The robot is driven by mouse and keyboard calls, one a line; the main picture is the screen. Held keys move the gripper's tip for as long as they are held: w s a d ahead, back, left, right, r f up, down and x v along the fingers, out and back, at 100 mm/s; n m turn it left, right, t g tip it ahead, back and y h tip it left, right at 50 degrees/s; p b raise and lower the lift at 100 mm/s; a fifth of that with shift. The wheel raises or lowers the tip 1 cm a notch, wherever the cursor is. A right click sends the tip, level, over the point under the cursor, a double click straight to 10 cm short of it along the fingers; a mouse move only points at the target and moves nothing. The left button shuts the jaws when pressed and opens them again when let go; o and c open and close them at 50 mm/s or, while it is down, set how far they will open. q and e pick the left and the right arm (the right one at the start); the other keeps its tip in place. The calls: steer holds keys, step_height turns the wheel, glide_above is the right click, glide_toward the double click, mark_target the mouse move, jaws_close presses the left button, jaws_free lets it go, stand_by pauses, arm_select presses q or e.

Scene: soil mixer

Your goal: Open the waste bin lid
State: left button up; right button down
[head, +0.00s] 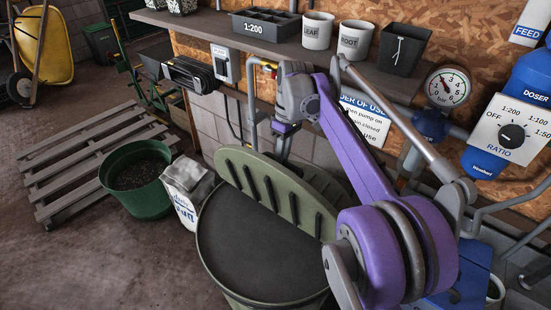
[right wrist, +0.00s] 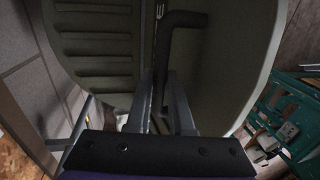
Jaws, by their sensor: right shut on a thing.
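The waste bin (head: 270,298) is an olive-green round drum at the bottom middle of the head view, with a flat dark area across its top. A round, ribbed olive lid (head: 250,185) stands tilted up at its rear side. My right gripper (head: 283,148) is behind the raised lid, its fingertips partly hidden. In the right wrist view the lid (right wrist: 95,45) fills the middle, and my right gripper (right wrist: 162,90) is shut on its dark bent handle (right wrist: 185,19). My left gripper is not in view.
A white lime bag (head: 187,190) and a green soil tub (head: 138,182) stand left of the bin, by a wooden pallet (head: 80,160). A shelf (head: 225,32) with pots runs behind. A blue doser (head: 487,160) and pipes are at right.

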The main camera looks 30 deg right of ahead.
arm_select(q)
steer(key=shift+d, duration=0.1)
arm_select(e)
steer(key=shift+d+f, duration=0.1)
steer(key=shift+d, duration=0.15)
steer(key=shift+s, duration=0.1)
steer(key=c, duration=1.1)
jaws_free()
steer(key=o, duration=0.3)
steer(key=shift+d, duration=0.1)
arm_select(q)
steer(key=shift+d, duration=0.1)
arm_select(e)
steer(key=shift+r, duration=0.2)
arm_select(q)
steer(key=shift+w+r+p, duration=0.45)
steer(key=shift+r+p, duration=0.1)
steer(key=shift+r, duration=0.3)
arm_select(e)
step_height(320, 180, up, 10)
steer(key=d, duration=0.1)
steer(key=shift+w+d+r, duration=0.2)
steer(key=shift+w+d, duration=0.15)
steer(key=shift+d, duration=0.05)
